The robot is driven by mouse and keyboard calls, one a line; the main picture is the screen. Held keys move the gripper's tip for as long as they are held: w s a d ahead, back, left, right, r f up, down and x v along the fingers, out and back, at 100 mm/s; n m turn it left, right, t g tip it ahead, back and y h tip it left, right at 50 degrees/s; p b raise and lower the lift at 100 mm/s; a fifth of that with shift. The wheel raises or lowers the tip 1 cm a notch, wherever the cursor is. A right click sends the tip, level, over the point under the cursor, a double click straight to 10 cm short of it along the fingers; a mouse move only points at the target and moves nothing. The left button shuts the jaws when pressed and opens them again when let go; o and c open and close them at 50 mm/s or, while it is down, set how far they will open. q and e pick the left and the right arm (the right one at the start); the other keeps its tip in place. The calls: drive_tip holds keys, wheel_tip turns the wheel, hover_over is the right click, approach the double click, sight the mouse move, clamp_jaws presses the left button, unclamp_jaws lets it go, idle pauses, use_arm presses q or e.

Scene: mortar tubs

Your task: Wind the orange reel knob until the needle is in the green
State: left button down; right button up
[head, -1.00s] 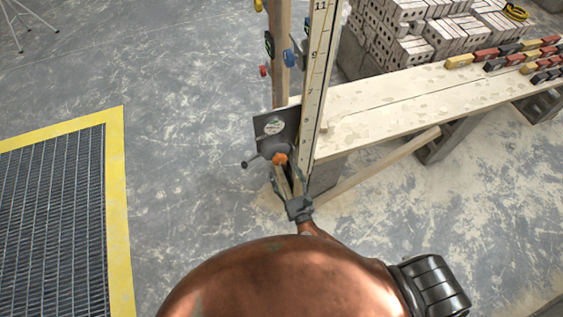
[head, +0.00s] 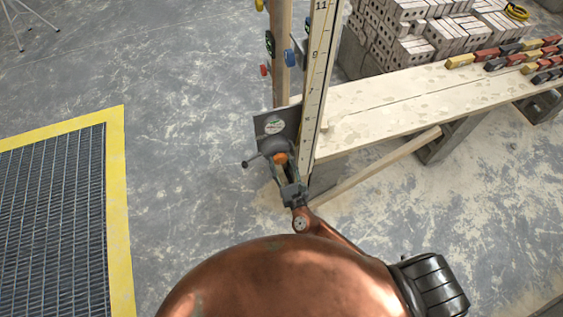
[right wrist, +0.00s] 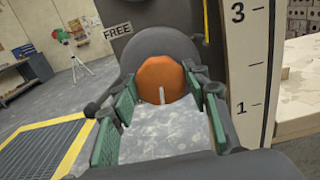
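The orange reel knob (head: 280,158) sits on the front of a dark round reel (head: 273,145) low on the upright post. In the right wrist view the faceted orange knob (right wrist: 161,79) has a pale mark at its lower middle. My right gripper (head: 283,168) is at the knob. Its green-padded fingers (right wrist: 160,92) are spread apart, one at each side of the knob, with gaps showing. My left gripper is out of view.
A plank bench (head: 400,108) with a slanted brace (head: 375,168) lies to the right. A yellow-edged grate (head: 115,200) is on the left floor.

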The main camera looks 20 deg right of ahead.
drive_tip(key=c, duration=0.6)
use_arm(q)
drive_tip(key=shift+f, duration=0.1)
use_arm(e)
drive_tip(key=shift+f+m+b, duration=0.2)
drive_tip(key=shift+m+b, duration=0.7)
drive_tip(key=shift+b, duration=0.2)
drive_tip(key=m+b, duration=0.4)
drive_tip(key=shift+f, duration=0.15)
drive_tip(key=m+b, duration=0.3)
drive_tip(key=shift+m, duration=0.3)
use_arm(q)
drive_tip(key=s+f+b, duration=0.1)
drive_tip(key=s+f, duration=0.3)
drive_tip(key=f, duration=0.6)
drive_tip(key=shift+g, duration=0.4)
use_arm(e)
drive_tip(key=shift+d+m, duration=0.1)
drive_tip(key=shift+m, duration=1)
use_arm(q)
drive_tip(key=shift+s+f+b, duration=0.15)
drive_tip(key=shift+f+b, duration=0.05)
drive_tip(key=shift+b, duration=0.1)
use_arm(e)
drive_tip(key=shift+r, duration=0.25)
